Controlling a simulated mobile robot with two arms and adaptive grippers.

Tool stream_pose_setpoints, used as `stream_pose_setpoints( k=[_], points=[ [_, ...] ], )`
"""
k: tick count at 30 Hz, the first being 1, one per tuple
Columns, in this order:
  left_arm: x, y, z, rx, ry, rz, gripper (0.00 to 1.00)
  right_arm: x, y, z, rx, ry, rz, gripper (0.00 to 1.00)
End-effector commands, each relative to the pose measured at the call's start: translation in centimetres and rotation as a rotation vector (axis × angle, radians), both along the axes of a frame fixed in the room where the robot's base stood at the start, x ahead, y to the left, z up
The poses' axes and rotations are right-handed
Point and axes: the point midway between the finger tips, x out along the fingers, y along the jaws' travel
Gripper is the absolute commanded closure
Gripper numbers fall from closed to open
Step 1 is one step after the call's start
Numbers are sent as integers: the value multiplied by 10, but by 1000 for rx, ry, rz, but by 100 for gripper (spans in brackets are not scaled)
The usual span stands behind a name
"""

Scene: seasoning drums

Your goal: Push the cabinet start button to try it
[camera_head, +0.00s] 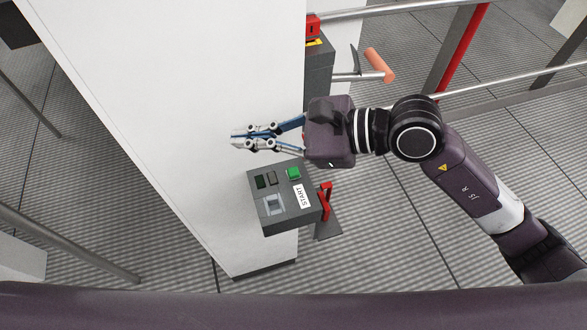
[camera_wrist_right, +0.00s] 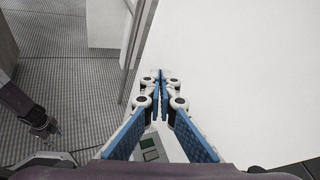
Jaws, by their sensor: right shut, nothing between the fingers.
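The cabinet (camera_head: 190,110) is a tall white block. A grey control box (camera_head: 290,217) is on its side, with a green button (camera_head: 293,173) beside a white START label (camera_head: 301,195). Two dark buttons sit left of the green one. My right gripper (camera_head: 238,139) is shut and empty, its fingers pointing left in front of the white cabinet, above the box in the picture and apart from the green button. In the right wrist view the box (camera_wrist_right: 150,146) shows small below the fingers, partly hidden. My left gripper (camera_wrist_right: 45,128) seems to show small at the left there.
A red lever (camera_head: 326,201) sticks out at the box's right side. Behind my right wrist stand a grey unit with a red top (camera_head: 313,26) and an orange-handled lever (camera_head: 379,65). Metal rails (camera_head: 480,85) cross the upper right. Ribbed grey floor lies open below.

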Motion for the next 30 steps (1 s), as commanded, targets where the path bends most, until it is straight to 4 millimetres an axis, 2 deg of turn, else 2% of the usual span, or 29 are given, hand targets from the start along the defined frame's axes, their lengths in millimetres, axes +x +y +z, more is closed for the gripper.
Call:
stream_pose_setpoints(
  k=[1, 3, 6, 12, 25, 30],
  points=[
    [0, 0, 0, 0, 0, 0, 60, 10, -11, -16, -105, -53, -5, 100],
    [0, 0, 0, 0, 0, 0, 60, 23, -28, -35, -233, -112, -15, 100],
    [0, 0, 0, 0, 0, 0, 60, 39, -51, -53, -376, -170, -31, 100],
    [0, 0, 0, 0, 0, 0, 60, 56, -78, -68, -520, -221, -53, 100],
    [0, 0, 0, 0, 0, 0, 60, 57, -81, -71, -535, -225, -55, 100],
    [0, 0, -4, 0, 0, 0, 60, 57, -81, -78, -535, -225, -56, 100]
  ],
)
